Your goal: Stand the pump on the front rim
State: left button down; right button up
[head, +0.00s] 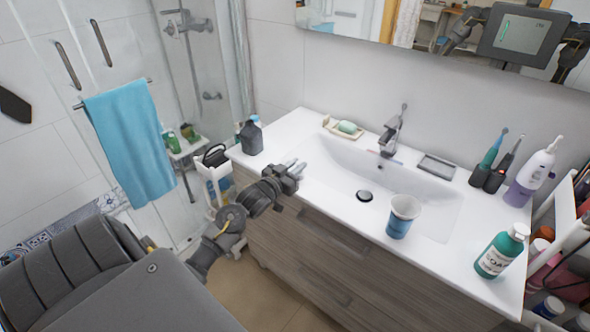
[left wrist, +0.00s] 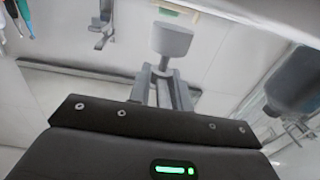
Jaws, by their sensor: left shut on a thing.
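My left gripper (head: 292,172) is shut on a small pale grey piece, which I take to be the pump. In the left wrist view the pump (left wrist: 172,39) has a blunt, wide head sticking out beyond the two fingers (left wrist: 163,88). In the head view it is too small to make out its shape. The gripper is over the left front part of the white washbasin, near its front rim (head: 335,203). I cannot tell whether the pump touches the basin.
A dark bottle (head: 250,138) stands at the basin's left end. A blue-and-white cup (head: 402,217) stands right of the gripper. A green soap bottle (head: 497,254) is at the right end. Soap dish (head: 345,128) and tap (head: 393,133) are at the back. The left front rim looks clear.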

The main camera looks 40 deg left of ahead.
pick_arm(q)
jog(key=shift+f, duration=0.85)
jog(key=shift+f, duration=0.2)
jog(key=c, duration=1.3)
grip_release()
jog(key=shift+o, duration=0.2)
jog(key=shift+r, duration=0.1)
